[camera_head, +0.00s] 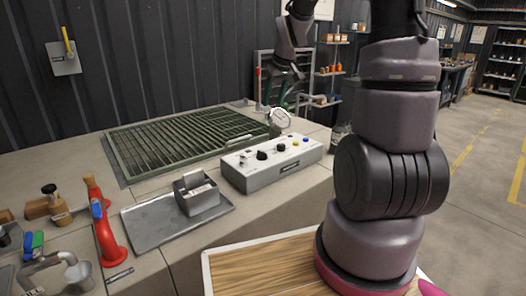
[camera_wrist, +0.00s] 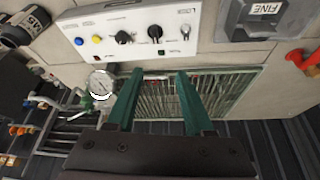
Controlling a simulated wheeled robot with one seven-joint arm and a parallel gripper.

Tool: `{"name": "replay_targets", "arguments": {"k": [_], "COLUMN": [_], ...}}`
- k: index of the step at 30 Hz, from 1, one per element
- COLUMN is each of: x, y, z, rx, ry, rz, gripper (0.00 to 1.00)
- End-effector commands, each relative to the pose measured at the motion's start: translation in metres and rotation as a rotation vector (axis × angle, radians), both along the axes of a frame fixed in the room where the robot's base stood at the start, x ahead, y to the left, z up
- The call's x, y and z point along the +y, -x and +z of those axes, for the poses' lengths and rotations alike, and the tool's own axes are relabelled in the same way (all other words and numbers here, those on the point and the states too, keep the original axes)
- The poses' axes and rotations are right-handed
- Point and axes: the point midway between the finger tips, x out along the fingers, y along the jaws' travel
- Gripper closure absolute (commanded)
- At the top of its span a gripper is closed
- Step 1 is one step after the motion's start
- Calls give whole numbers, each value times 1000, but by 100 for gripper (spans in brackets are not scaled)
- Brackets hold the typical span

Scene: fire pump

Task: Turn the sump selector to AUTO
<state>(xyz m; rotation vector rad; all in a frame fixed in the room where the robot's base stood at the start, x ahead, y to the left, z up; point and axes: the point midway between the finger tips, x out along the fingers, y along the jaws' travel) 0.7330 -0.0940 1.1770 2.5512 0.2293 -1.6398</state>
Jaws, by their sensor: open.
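A pale control box (camera_head: 285,167) stands on the counter, with two black knobs, a small toggle, and yellow and blue buttons on its top. In the wrist view the control box (camera_wrist: 205,12) appears along the top edge, with a left black knob (camera_wrist: 123,37) and a right black knob (camera_wrist: 155,31). The labels are too small to read, so I cannot tell which is the sump selector or where it points. My gripper (camera_wrist: 160,75) is open and empty, its green fingers apart from the box. In the head view my gripper (camera_head: 276,90) is above and behind the box.
A gauge (camera_head: 280,118) stands behind the box, beside a green floor-style grating (camera_head: 180,140). A grey tray (camera_head: 150,232) with a grey holder (camera_head: 196,194) lies left of the box. Open air lies above the box.

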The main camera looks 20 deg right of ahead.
Motion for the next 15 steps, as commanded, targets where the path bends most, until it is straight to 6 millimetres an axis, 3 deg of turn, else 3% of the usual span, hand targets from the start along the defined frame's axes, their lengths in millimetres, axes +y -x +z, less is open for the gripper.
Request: {"name": "replay_targets", "arguments": {"k": [1,9,15], "x": [-3,-11,-13], "y": [-12,-61,-75], "z": [-19,-107,-144], "rx": [14,35,37], "ry": [2,10,7], "rz": [23,153,202], "gripper": [48,48,48]}}
